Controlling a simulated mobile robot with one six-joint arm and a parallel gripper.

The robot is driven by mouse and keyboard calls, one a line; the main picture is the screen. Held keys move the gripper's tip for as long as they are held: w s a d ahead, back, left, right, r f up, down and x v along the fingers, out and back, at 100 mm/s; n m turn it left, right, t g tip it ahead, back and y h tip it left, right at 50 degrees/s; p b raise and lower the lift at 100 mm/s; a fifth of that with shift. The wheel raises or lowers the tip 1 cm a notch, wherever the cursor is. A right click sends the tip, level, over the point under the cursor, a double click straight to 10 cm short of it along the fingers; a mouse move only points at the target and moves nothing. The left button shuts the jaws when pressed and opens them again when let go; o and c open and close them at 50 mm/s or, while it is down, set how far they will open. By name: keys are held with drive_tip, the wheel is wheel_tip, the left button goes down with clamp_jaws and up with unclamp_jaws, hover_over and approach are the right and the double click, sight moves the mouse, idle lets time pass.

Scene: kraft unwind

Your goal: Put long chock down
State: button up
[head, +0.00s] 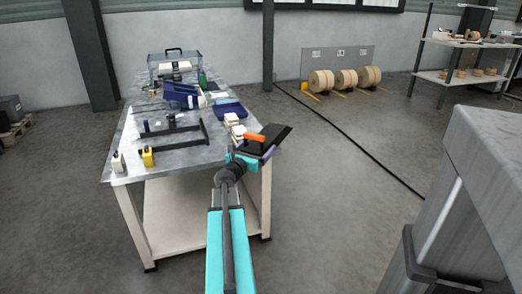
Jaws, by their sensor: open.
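My cyan arm reaches from the bottom of the head view to the near right corner of the workbench. My gripper (262,153) is at that corner, small and partly hidden by its own wrist; it is open. A dark slab-like piece (277,138) and an orange bar (255,138) show right at the gripper, over the bench edge. I cannot tell whether either is the long chock, or whether they touch the jaws. The grey workbench top (190,158) lies left of the gripper.
White blocks (234,124), a blue tray (228,108), a dark frame (175,131) and a yellow item (147,157) occupy the bench. A clear case (174,66) stands at its far end. Kraft rolls (345,79) and a shelf (465,45) are farther right. Floor between is mostly open.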

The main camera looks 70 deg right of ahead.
drive_tip(key=shift+s+d, duration=0.1)
drive_tip(key=shift+d, duration=1.35)
drive_tip(key=shift+r, duration=0.1)
drive_tip(key=c, duration=1.8)
